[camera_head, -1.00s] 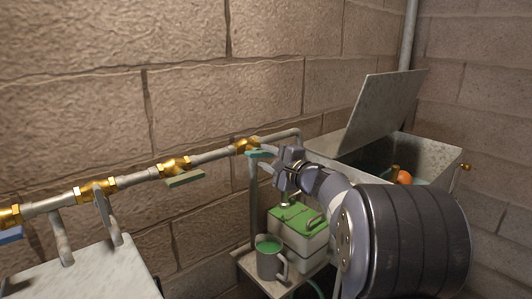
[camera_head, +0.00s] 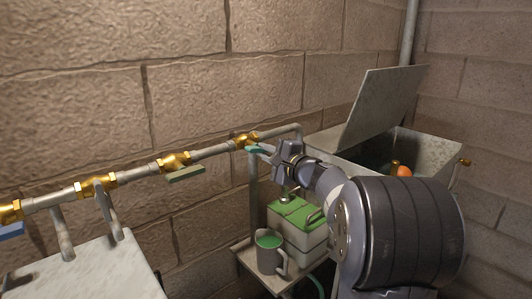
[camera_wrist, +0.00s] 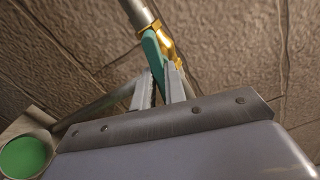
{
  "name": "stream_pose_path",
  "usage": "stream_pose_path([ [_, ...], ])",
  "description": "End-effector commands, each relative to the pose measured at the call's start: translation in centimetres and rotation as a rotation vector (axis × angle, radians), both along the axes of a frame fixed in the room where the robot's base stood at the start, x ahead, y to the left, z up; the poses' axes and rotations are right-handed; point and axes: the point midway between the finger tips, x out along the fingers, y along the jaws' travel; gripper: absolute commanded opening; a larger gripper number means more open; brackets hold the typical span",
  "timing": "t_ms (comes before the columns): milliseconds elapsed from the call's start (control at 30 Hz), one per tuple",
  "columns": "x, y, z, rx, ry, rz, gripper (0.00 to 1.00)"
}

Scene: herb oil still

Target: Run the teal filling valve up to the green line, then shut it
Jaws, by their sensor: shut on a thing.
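The teal valve lever (camera_head: 255,149) hangs at the brass valve (camera_head: 245,139) near the right end of the pipe. My gripper (camera_head: 273,149) is shut on the teal lever. In the wrist view the two fingers (camera_wrist: 162,90) close around the lower part of the teal lever (camera_wrist: 152,52), below the brass valve (camera_wrist: 168,48). A grey mug-like jug (camera_head: 268,255) with green liquid stands below the valve, on a small stand. The green liquid also shows in the wrist view (camera_wrist: 24,157). I cannot make out a green line on the jug.
An olive lever (camera_head: 186,174) and a blue lever (camera_head: 10,231) sit on the same pipe (camera_head: 215,152) to the left. A green-topped box (camera_head: 298,230) stands beside the jug. A trough (camera_head: 435,150) with a raised lid is at the right.

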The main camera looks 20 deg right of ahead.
Motion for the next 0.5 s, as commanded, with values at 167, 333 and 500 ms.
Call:
stream_pose_path([
  [167, -0.01, 0.0, -0.06, 0.019, 0.008, 0.0, 0.0],
  [333, -0.01, 0.0, -0.1, 0.081, 0.033, 0.0, 0.0],
  [500, -0.01, 0.01, -0.13, 0.193, 0.078, 0.0, 0.0],
])
